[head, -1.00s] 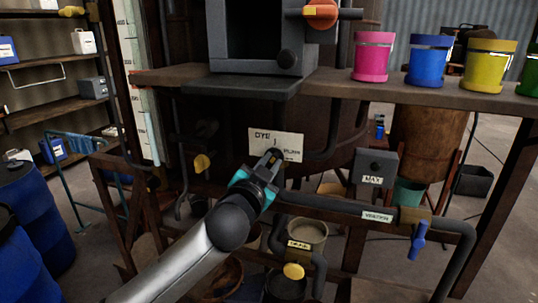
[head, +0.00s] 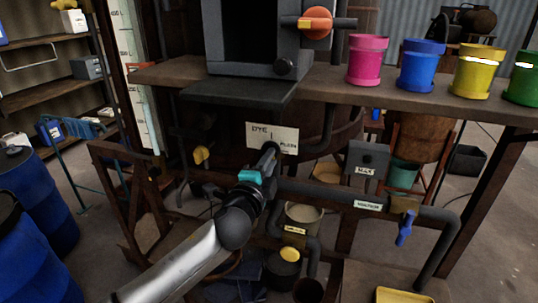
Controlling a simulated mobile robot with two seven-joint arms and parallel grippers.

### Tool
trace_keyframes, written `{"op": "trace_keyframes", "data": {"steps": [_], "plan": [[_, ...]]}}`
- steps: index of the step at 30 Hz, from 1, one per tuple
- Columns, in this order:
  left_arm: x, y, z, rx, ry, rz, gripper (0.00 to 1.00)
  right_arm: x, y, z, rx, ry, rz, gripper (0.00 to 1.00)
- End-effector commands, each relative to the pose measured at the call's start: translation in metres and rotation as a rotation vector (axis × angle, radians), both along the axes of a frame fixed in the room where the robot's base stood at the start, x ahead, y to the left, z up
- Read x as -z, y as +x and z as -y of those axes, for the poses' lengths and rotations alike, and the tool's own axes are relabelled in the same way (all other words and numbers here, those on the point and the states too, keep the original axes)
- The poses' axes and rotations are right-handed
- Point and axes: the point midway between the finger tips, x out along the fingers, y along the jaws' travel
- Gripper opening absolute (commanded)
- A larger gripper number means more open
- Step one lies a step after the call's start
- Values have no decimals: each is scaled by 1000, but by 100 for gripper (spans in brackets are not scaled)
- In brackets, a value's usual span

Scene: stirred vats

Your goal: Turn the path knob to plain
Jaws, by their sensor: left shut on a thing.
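A pale plate (head: 288,135) marked DYE and PLAIN sits under the bench, in the middle of the head view. My left gripper (head: 269,151) reaches up to the plate's lower edge from the lower left. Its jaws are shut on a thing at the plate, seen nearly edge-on. That thing fits the path knob, but the fingers hide it, so I cannot read which way it points. My right gripper is not in view.
A dark grey box (head: 220,45) with an orange-handled valve (head: 316,22) stands on the bench. Pink (head: 367,62), blue (head: 420,68) and yellow (head: 476,72) pots stand to the right. A pipe with a blue-handled valve (head: 404,232) runs below. Blue drums (head: 40,200) stand left.

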Motion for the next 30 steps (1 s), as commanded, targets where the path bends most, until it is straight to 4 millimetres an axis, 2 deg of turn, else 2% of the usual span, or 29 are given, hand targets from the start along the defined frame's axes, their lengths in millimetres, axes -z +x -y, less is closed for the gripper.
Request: {"op": "trace_keyframes", "data": {"steps": [10,26,27,30], "plan": [[1,0,1,2,125,41,0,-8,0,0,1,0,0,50],[2,0,1,2,147,49,0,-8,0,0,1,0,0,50],[2,0,1,2,147,49,22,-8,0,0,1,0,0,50],[2,0,1,1,146,48,33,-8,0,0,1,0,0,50]]}}
